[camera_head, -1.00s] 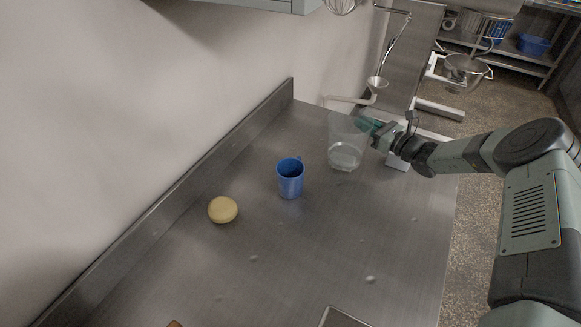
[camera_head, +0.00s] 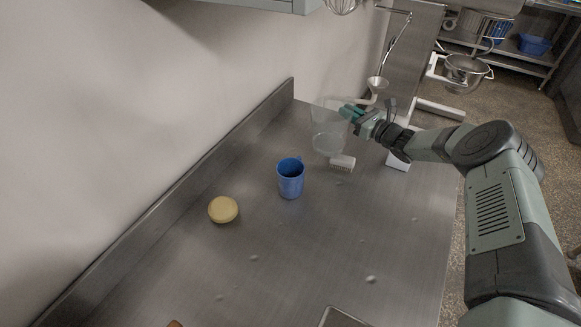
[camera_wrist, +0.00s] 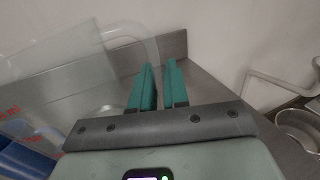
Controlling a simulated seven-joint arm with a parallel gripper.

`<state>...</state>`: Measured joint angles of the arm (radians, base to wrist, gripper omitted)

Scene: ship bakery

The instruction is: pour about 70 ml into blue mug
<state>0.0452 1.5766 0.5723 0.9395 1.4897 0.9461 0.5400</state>
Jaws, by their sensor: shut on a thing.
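The blue mug (camera_head: 291,181) stands upright on the steel counter, its open top showing a dark inside. My gripper (camera_head: 350,111) is shut on the handle of a clear pitcher (camera_head: 327,140), up and to the right of the mug in the head view. The pitcher looks close to upright, apart from the mug. Its liquid level is hard to make out. In the wrist view the green fingers (camera_wrist: 158,86) close at the handle, and the clear pitcher wall (camera_wrist: 70,85) with red marks fills the left. A blue shape, probably the mug (camera_wrist: 22,162), shows at the lower left.
A pale yellow round item (camera_head: 223,209) lies left of the mug. A white brush-like item (camera_head: 343,162) lies below the pitcher. A raised steel edge (camera_head: 190,185) and wall bound the left. The counter (camera_head: 330,240) in front of the mug is mostly clear.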

